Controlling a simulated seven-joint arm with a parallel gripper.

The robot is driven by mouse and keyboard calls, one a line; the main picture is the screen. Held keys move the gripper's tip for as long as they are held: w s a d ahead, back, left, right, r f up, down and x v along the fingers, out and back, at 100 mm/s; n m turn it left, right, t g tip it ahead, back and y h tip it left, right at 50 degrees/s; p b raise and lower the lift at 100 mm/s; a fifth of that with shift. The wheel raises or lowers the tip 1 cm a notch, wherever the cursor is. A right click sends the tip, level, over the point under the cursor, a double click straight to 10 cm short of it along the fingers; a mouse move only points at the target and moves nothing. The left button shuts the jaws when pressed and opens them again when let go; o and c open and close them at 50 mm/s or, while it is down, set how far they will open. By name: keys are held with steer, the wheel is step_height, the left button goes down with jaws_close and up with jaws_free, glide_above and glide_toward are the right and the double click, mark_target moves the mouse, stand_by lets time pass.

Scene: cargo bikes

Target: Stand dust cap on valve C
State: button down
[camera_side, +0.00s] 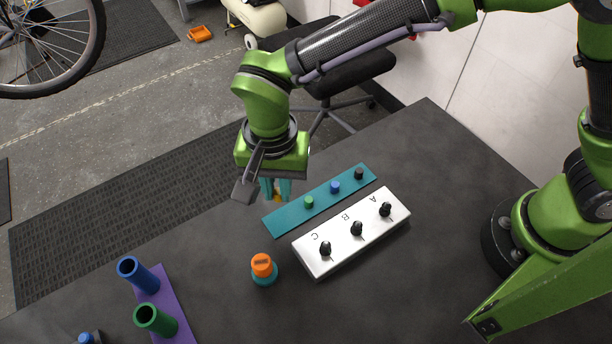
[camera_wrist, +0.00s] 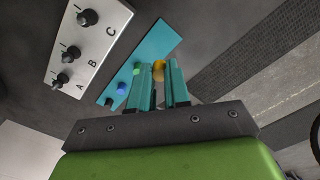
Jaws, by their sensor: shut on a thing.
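A white block (camera_side: 353,236) carries three black valves marked A, B and C. Valve C (camera_side: 325,249) is at its near left end, and it also shows at the top of the wrist view (camera_wrist: 87,18). My gripper (camera_side: 276,190) has teal fingers, pointing down over the left end of a teal strip (camera_side: 285,217). In the side view the fingers mostly hide this cap. A green cap (camera_side: 309,202), a blue cap (camera_side: 335,187) and a black cap (camera_side: 359,173) stand on the strip.
An orange-topped piece with a teal base (camera_side: 263,267) stands left of the white block. The table between is clear.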

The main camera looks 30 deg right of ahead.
step_height(320, 180, up, 3)
steer(key=s, duration=0.1)
glide_above(326, 242)
steer(key=shift+w+a+r, duration=0.1)
steer(key=shift+r, duration=0.1)
steer(key=shift+s+f, duration=0.2)
steer(key=shift+f, duration=2.2)
steer(key=shift+f, duration=0.95)
steer(key=c, duration=1)
jaws_free()
steer(key=shift+w+r, duration=0.1)
steer(key=shift+r, duration=0.05)
